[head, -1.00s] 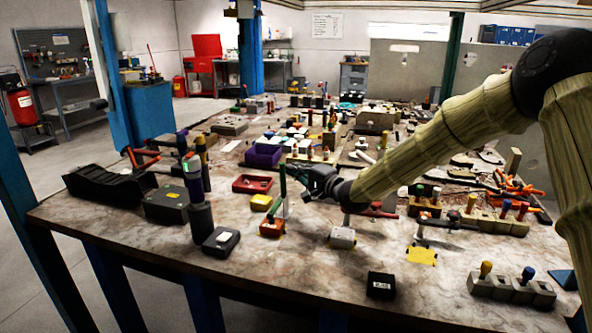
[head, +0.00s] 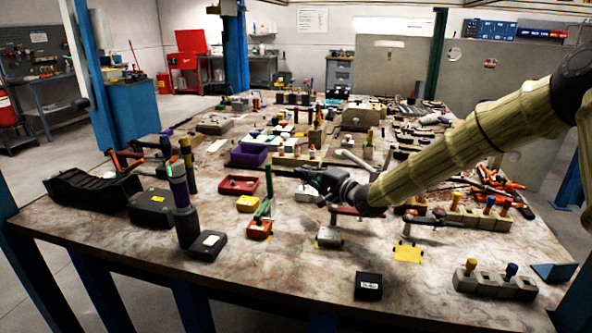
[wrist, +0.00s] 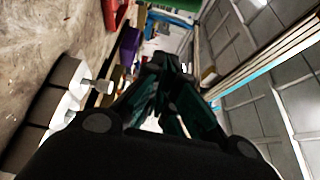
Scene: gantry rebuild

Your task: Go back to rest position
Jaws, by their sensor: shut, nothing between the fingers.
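My gripper (head: 300,173) is at the end of my arm, over the middle of the crowded table (head: 115,222). In the wrist view the dark fingers of my gripper (wrist: 172,68) come together at the tips with nothing between them.
A red tray (head: 238,185), a yellow block (head: 247,204) and a grey block (head: 330,236) lie near my gripper. A black box (head: 368,286) sits near the front edge. Tall dark cylinders (head: 186,226) stand at left. The front table surface has bare patches.

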